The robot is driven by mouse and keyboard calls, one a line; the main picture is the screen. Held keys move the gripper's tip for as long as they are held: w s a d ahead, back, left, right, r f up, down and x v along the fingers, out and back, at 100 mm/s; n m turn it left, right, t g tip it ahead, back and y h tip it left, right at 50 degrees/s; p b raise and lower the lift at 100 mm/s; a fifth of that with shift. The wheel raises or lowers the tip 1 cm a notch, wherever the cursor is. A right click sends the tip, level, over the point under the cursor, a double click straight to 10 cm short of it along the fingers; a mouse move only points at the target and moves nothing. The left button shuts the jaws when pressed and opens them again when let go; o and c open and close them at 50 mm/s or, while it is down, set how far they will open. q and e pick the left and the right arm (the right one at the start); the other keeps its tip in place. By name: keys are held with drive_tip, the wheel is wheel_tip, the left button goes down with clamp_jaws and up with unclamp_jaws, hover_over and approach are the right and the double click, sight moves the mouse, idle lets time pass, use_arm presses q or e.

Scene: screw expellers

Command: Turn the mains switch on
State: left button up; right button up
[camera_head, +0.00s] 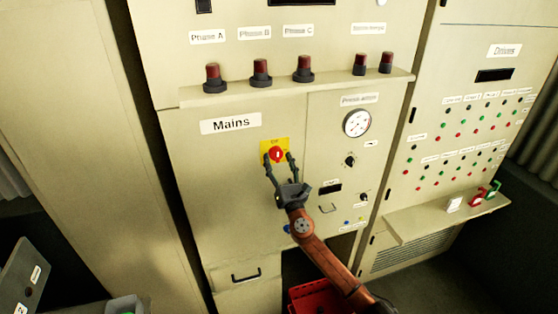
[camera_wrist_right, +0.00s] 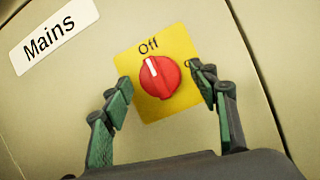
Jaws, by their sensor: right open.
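The mains switch is a round red knob (camera_head: 276,154) on a yellow plate (camera_head: 266,144) in the cabinet panel, below the "Mains" label (camera_head: 230,125). In the right wrist view the knob (camera_wrist_right: 160,76) has a white mark turned towards the word "Off" (camera_wrist_right: 148,46). Part of an "On" label shows at the plate's right, partly hidden by a finger. My right gripper (camera_head: 278,160) is open, with one finger on each side of the knob. In the right wrist view its fingers (camera_wrist_right: 160,90) stand apart from the knob, with gaps on both sides. My left gripper is not in view.
A ledge (camera_head: 340,82) with several red lamps runs above the switch. A round gauge (camera_head: 357,123) and small black knobs are to the right. A red crate (camera_head: 312,297) stands below, and a shelf (camera_head: 440,215) juts out at the right.

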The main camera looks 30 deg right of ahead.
drive_tip(key=shift+c, duration=0.6)
clamp_jaws()
